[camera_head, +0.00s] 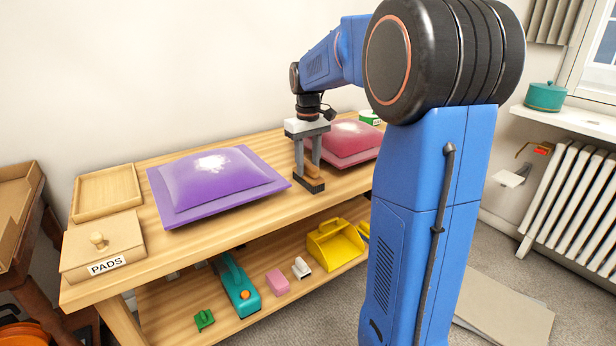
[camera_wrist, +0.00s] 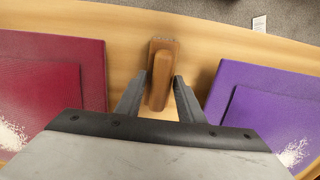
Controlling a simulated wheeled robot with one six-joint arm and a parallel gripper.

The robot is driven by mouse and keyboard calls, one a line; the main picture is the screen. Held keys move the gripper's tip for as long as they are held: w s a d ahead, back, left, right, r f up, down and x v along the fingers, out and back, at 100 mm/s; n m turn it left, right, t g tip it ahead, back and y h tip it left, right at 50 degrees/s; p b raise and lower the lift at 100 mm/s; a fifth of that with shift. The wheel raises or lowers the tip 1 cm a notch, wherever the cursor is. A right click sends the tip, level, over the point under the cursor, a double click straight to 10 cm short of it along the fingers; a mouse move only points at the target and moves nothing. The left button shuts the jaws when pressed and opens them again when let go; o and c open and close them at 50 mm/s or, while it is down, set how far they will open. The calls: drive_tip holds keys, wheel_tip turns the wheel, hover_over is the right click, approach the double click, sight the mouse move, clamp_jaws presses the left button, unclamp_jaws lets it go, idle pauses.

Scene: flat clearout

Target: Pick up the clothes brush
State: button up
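The clothes brush, a brown wooden piece with a raised grip, lies on the bench top between the purple and red cushions. It shows in the wrist view (camera_wrist: 161,72) and partly in the head view (camera_head: 313,171). My gripper (camera_head: 309,180) points down over it. In the wrist view, my gripper's two fingers (camera_wrist: 160,86) stand on either side of the brush, with what look like narrow gaps. The gripper looks open, with the brush between its fingertips. Firm contact is not visible. The fingers hide part of the brush in the head view.
The purple cushion (camera_head: 217,180) and red cushion (camera_head: 350,138) lie close on either side. A PADS box (camera_head: 104,247) and wooden tray (camera_head: 107,192) stand at the bench's left. The lower shelf holds a teal tool (camera_head: 238,288), pink block (camera_head: 277,282) and yellow dustpan (camera_head: 336,244).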

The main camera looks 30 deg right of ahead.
sight(308, 163)
drive_tip(key=c, duration=0.4)
drive_tip(key=shift+c, duration=0.2)
wheel_tip(308, 163, up, 10)
idle(0.4)
drive_tip(key=shift+o, duration=0.8)
